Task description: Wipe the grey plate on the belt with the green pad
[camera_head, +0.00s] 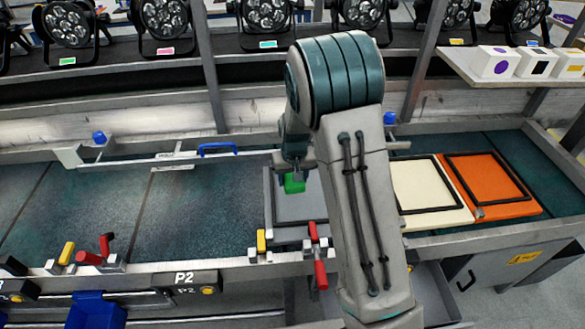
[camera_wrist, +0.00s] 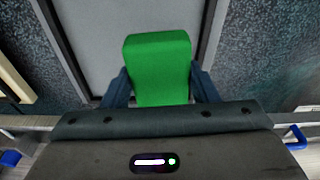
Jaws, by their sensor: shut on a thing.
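The green pad (camera_head: 294,184) is held between the fingers of my gripper (camera_head: 294,170). In the wrist view the green pad (camera_wrist: 158,65) sits upright in the picture between the two dark fingers of my gripper (camera_wrist: 160,88). The grey plate (camera_head: 288,208) lies on the dark belt with a dark frame around it. It also shows in the wrist view (camera_wrist: 95,35) behind the pad. The pad is over the plate; whether it touches the plate, I cannot tell. My arm hides the plate's right part in the head view.
A cream plate (camera_head: 428,190) and an orange plate (camera_head: 488,180) lie to the right on the belt (camera_head: 185,215). Red-handled clamps (camera_head: 320,270) stand at the front rail. A blue-handled bar (camera_head: 218,149) runs along the back. Lamps (camera_head: 165,18) and boxes (camera_head: 495,63) stand on shelves behind.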

